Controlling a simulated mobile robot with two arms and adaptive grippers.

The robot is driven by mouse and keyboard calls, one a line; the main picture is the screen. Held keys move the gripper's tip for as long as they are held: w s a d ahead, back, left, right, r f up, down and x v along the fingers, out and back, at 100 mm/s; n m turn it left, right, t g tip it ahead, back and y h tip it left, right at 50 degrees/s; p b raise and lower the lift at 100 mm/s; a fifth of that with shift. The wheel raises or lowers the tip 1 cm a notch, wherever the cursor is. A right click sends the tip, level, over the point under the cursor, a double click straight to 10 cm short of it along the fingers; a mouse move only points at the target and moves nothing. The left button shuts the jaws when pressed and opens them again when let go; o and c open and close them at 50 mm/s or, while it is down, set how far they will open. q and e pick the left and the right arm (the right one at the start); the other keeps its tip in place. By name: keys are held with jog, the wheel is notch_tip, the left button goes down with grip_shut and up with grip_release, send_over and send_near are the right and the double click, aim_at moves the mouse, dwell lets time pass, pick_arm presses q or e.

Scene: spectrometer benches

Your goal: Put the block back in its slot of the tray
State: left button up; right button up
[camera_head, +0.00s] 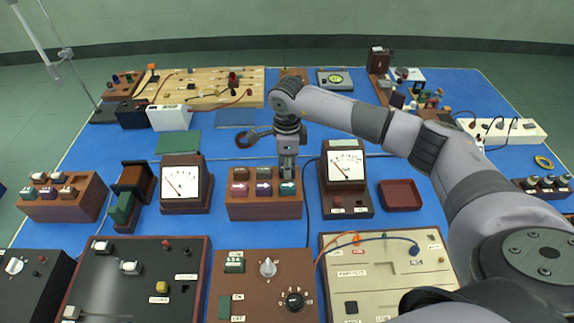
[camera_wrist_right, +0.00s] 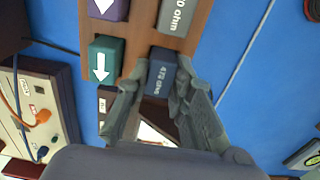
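The brown tray (camera_head: 264,212) stands near the middle of the blue table, with pink, purple and green arrow blocks along its front row. It also shows in the wrist view (camera_wrist_right: 139,55). My right gripper (camera_head: 288,179) points down over the tray's back right corner. In the wrist view its fingers (camera_wrist_right: 158,88) close on both sides of a dark blue block (camera_wrist_right: 160,73) marked 470 ohm. This block is beside the green arrow block (camera_wrist_right: 105,58). I cannot tell whether its base is inside the slot. A grey ohm block (camera_wrist_right: 173,15) sits further along that row. My left gripper is not in view.
Meters stand close on the left (camera_head: 182,184) and right (camera_head: 346,167) of the tray. A brown panel (camera_head: 262,275) and a beige panel (camera_head: 390,280) lie in front. A small red-brown dish (camera_head: 400,195) is at the right.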

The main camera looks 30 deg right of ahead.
jog(key=o, duration=0.5)
jog(key=shift+r, duration=0.15)
notch_tip(320, 180, up, 12)
dwell(0.4)
dwell(0.4)
